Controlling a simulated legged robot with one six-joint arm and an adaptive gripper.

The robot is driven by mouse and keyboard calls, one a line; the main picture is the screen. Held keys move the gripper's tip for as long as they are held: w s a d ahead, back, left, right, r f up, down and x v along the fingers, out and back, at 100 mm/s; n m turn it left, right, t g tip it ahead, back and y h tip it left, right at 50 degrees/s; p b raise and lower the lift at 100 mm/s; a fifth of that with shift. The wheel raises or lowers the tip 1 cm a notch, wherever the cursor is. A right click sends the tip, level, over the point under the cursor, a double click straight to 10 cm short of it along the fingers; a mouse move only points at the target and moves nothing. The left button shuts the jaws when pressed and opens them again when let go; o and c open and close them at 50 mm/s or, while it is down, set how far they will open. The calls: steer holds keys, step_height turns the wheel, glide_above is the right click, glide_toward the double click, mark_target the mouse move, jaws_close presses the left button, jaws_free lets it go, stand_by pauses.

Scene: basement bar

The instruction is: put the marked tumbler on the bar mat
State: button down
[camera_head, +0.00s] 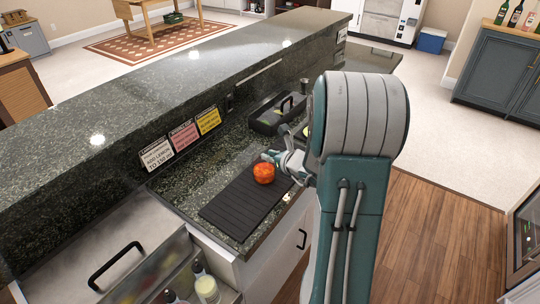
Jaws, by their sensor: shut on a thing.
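The bar mat (236,209) is a dark, ribbed rectangle lying on the lower stone counter. A small orange-red rounded thing (264,173), which looks like the tumbler, is at the far part of the mat. No mark on it can be made out at this size. My gripper (274,159) reaches in from the right and is shut on this orange-red thing at its upper far side. Whether its base touches the mat or hangs just above it, I cannot tell. My arm hides the counter to the right.
A raised stone ledge (190,85) runs behind the mat, with several small signs (184,135) on its face. A dark caddy (277,114) stands beyond the gripper. A metal basin with a black handle (116,266) and bottles (206,287) are at the near left. The mat's near part is clear.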

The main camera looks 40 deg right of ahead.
steer(key=c, duration=0.6)
jaws_free()
steer(key=shift+f, duration=0.1)
